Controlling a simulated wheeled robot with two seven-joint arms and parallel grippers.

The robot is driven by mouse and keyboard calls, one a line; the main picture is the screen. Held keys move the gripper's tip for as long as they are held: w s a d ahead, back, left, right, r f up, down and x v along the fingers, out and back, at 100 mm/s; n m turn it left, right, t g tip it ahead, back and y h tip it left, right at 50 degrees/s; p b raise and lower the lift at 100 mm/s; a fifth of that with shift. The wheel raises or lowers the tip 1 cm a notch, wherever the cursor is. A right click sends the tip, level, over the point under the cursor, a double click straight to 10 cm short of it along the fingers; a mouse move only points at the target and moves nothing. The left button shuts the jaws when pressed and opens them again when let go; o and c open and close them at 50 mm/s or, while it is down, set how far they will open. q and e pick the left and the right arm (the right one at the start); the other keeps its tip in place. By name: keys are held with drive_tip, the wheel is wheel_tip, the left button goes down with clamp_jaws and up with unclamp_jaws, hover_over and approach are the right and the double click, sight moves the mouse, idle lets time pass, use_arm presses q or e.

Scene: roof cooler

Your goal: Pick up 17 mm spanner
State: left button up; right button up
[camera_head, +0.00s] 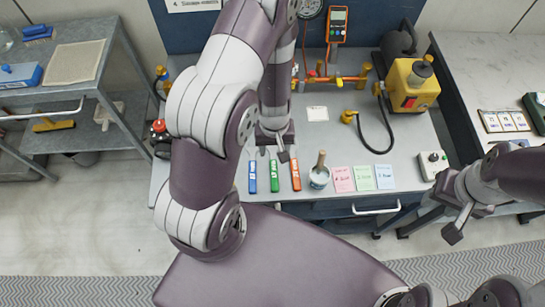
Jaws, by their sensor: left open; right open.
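Three slim coloured pieces lie side by side near the front edge of the bench: a blue one (252,177), a green one (274,176) and an orange-red one (296,175). Each has small pale markings, too small to read. I cannot tell whether one is the 17 mm spanner, and I make out no other clear spanner. My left gripper (275,152) is open and appears empty, over the bench just behind the green and orange-red pieces. My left arm hides part of the bench. My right gripper (455,226) is open and appears empty, in front of the bench's right end.
A shelf cart (75,60) is left, another table (490,75) right.

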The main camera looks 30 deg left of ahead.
sight(274, 168)
use_arm(q)
drive_tip(key=f, duration=0.1)
drive_tip(key=f+b, duration=0.2)
drive_tip(key=f, duration=0.1)
drive_tip(key=shift+s+a, duration=0.25)
drive_tip(key=shift+a, duration=0.1)
drive_tip(key=f+b, duration=0.1)
drive_tip(key=d+f+b, duration=0.1)
drive_tip(key=shift+d+f, duration=0.1)
drive_tip(key=shift+f, duration=0.25)
drive_tip(key=shift+w+d+f+b, duration=0.2)
drive_tip(key=shift+f+b, duration=0.1)
drive_tip(key=f+b, duration=0.1)
drive_tip(key=f, duration=0.1)
drive_tip(key=a+f+b, duration=0.1)
drive_tip(key=f, duration=0.2)
drive_tip(key=shift+w+d, duration=0.1)
drive_tip(key=shift+d, duration=0.1)
drive_tip(key=shift+c, duration=0.3)
drive_tip(key=shift+a, duration=0.1)
clamp_jaws()
